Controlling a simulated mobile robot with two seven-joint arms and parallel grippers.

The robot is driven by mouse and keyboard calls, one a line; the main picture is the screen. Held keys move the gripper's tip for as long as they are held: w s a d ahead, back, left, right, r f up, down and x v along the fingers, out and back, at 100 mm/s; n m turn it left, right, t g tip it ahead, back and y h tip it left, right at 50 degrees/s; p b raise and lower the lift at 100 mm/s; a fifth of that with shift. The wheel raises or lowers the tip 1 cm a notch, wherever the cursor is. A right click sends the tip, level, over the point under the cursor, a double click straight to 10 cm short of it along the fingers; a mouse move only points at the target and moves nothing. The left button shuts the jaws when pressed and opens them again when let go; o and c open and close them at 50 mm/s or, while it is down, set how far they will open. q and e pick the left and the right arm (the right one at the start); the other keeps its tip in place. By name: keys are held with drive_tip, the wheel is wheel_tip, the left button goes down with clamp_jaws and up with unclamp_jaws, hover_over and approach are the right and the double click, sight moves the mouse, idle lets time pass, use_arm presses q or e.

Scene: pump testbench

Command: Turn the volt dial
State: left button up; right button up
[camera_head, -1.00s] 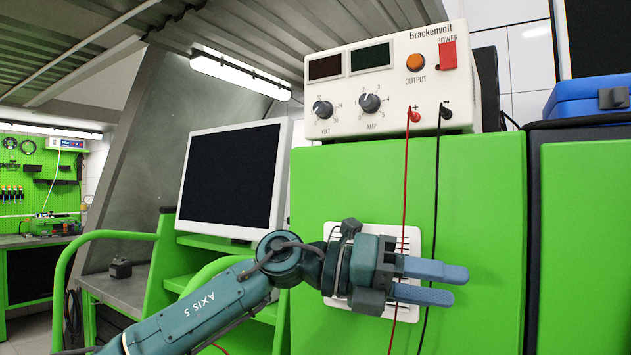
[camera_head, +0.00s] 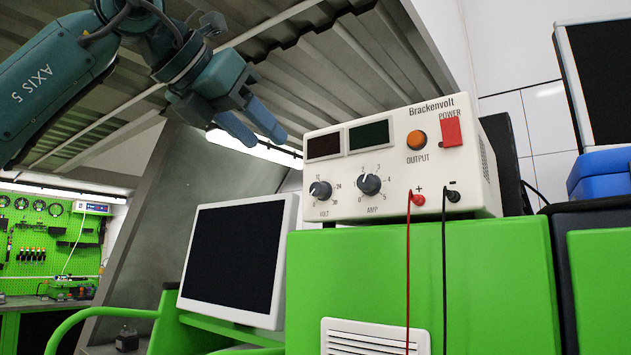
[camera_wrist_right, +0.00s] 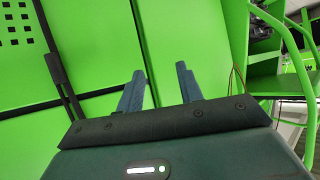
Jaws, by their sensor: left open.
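The volt dial (camera_head: 320,190) is a dark round knob with a pale mark, at the lower left of the white Brackenvolt power supply (camera_head: 455,135) in the head view. Numbers ring it and the word VOLT stands below it. My left gripper (camera_head: 268,137) is open and empty, above and to the left of the power supply, with its blue fingers slanting down to the right. It is apart from the dial. My right gripper (camera_wrist_right: 160,82) shows in the right wrist view, with its blue fingers apart and nothing between them, facing green panels.
The similar amp dial (camera_head: 369,184) sits just right of the volt dial. Red and black leads hang from the sockets. The supply stands on a green cabinet (camera_head: 490,265). A monitor (camera_head: 235,258) is at the lower left of it.

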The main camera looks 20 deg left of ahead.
sight(315, 186)
use_arm(q)
drive_tip(key=p+x, duration=0.2)
drive_tip(key=x, duration=0.9)
drive_tip(key=shift+w+d+f, duration=0.15)
drive_tip(key=shift+w+d, duration=0.1)
drive_tip(key=shift+w+d+f+p, duration=0.15)
drive_tip(key=shift+w+f+p, duration=0.1)
drive_tip(key=shift+w+p, duration=0.15)
use_arm(e)
drive_tip(key=shift+s+d+g+h, duration=0.3)
drive_tip(key=shift+s+d, duration=0.2)
drive_tip(key=shift+s, duration=0.1)
drive_tip(key=shift+w, duration=0.1)
use_arm(q)
drive_tip(key=c, duration=0.3)
clamp_jaws()
use_arm(e)
drive_tip(key=shift+r, duration=0.15)
